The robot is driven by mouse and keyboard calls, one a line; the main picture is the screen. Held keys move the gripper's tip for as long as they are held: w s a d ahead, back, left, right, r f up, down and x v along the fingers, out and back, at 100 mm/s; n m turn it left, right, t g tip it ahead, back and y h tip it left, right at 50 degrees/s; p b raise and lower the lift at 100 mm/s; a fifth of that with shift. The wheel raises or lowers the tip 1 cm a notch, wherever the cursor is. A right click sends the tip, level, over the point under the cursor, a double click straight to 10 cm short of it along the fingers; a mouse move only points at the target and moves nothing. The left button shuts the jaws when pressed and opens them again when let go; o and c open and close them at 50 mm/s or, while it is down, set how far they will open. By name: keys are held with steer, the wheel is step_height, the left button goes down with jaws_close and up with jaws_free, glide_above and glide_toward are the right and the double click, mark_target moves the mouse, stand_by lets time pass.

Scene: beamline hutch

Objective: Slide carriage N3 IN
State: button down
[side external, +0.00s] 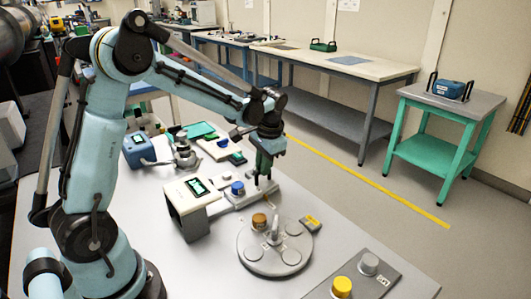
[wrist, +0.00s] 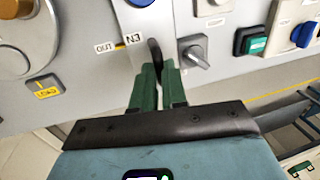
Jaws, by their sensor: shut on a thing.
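Carriage N3 shows in the side external view as a small upright black handle (side external: 266,182) on a light grey base (side external: 245,197), beside a box with a green display (side external: 192,198). In the wrist view the black handle (wrist: 154,52) stands next to white labels reading OUT (wrist: 106,47) and N3 (wrist: 132,40), with a small orange mark between them. My gripper (wrist: 158,72) has green fingers closed around the handle. It comes down from above in the side external view (side external: 264,165). The fingers hide the handle's lower part, and the carriage's exact position along its travel is unclear.
A round turntable (side external: 275,262) with a yellow LOAD label (wrist: 46,88) is close by. A grey knob (wrist: 195,55), a green button (wrist: 251,40) and a blue switch (wrist: 304,34) are near the handle. A yellow knob (side external: 342,287) stands at the bench front.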

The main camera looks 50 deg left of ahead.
mark_target(250, 189)
steer(key=shift+s, duration=2.35)
steer(key=c, duration=1.2)
jaws_free()
steer(key=shift+o, duration=0.2)
steer(key=shift+r, duration=0.1)
step_height(250, 189, up, 12)
steer(key=d, duration=0.2)
steer(key=shift+d, duration=0.2)
